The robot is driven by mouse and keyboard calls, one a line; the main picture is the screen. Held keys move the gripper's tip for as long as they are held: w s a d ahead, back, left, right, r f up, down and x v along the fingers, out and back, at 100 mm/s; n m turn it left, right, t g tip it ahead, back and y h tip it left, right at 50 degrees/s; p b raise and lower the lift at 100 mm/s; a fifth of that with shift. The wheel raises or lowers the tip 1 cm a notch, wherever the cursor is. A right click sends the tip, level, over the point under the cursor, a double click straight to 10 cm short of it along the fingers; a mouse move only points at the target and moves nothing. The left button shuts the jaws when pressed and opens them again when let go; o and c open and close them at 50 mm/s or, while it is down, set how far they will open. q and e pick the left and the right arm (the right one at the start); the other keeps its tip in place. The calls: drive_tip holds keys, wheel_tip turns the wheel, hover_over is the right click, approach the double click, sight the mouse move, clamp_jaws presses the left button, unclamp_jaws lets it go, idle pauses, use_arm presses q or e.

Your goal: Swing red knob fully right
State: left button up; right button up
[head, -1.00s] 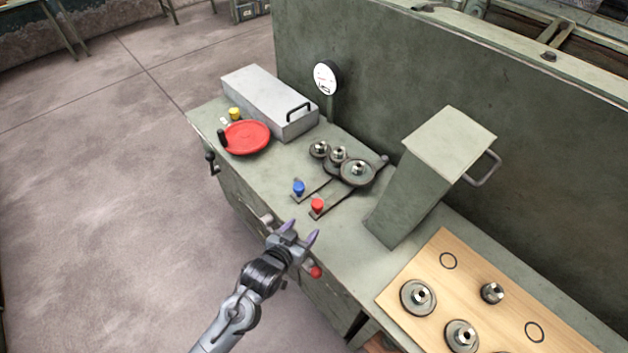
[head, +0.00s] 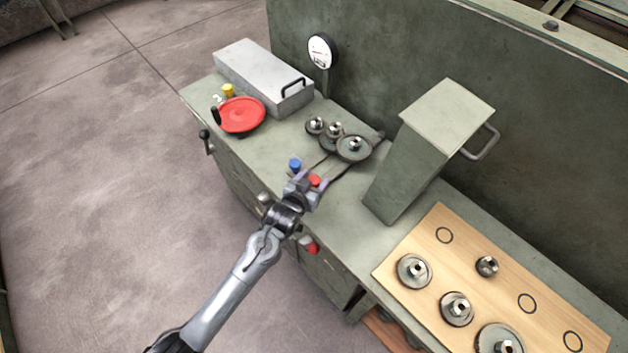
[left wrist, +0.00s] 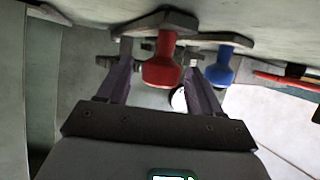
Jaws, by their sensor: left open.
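The red knob (head: 314,181) stands on the end of a flat dark lever on the green bench top. In the left wrist view the red knob (left wrist: 162,66) sits between my left gripper's two open fingers, with space visible on both sides. My left gripper (head: 307,188) is at the knob in the head view and partly hides it and its lever. The blue knob (head: 295,164) is on the neighbouring lever to the left. In the left wrist view the blue knob (left wrist: 223,64) is just outside the right finger. My right gripper is not in view.
Several gears (head: 354,148) sit behind the levers. A tall green housing (head: 421,152) stands to the right, near a wooden board (head: 438,234) with gears. A red handwheel (head: 241,115) and grey box (head: 262,79) are at left. Another red knob (head: 311,247) protrudes from the bench front.

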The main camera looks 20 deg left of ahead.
use_arm(q)
drive_tip(key=shift+w+f, duration=0.1)
drive_tip(key=shift+w, duration=0.15)
drive_tip(key=shift+c, duration=0.3)
